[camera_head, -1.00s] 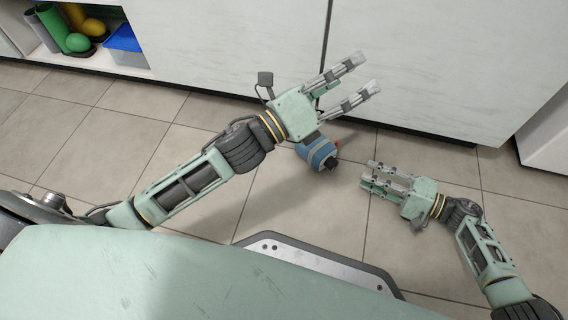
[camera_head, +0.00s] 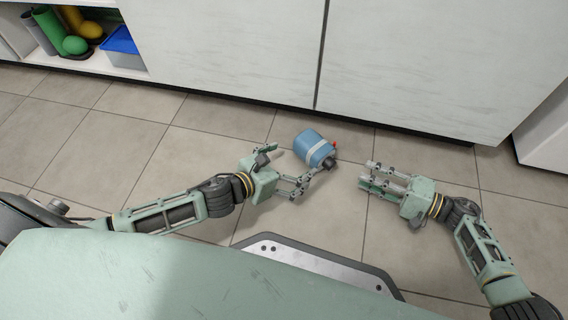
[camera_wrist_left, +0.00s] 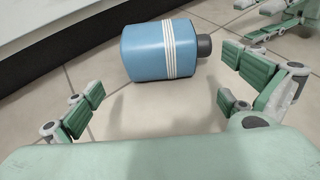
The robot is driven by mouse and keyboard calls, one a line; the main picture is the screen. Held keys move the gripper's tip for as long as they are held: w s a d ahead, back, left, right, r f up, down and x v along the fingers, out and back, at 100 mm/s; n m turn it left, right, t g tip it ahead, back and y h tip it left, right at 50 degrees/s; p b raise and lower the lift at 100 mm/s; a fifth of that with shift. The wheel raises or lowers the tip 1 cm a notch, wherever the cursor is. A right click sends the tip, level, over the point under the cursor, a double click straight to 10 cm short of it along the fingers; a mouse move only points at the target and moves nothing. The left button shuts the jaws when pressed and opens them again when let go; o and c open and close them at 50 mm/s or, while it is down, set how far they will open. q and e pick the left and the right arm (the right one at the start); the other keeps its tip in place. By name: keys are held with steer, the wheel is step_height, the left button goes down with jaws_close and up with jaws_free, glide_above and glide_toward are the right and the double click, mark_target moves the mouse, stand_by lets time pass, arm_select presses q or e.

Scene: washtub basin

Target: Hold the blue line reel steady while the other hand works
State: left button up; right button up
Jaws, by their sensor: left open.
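The blue line reel (camera_head: 310,146) lies on the tiled floor, a blue body with white line wound round it and a dark knob at one end. A small red part shows beside it in the head view. It also shows in the left wrist view (camera_wrist_left: 148,50), ahead of the fingers. My left gripper (camera_head: 281,166) is open, low by the floor, with its fingers spread toward the reel. In the left wrist view (camera_wrist_left: 158,105) a gap of floor shows between the fingers. My right gripper (camera_head: 369,177) is right of the reel, apart from it, its fingers pointing left and apparently parted.
White cabinets (camera_head: 420,70) stand along the back, just beyond the reel. An open shelf at upper left holds green and yellow boots (camera_head: 75,28) and a blue-lidded bin (camera_head: 121,45). Tiled floor (camera_head: 215,115) is clear left of the reel.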

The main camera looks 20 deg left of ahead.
mark_target(304, 156)
arm_select(q)
steer(key=shift+x, duration=2.15)
steer(key=c, duration=1.5)
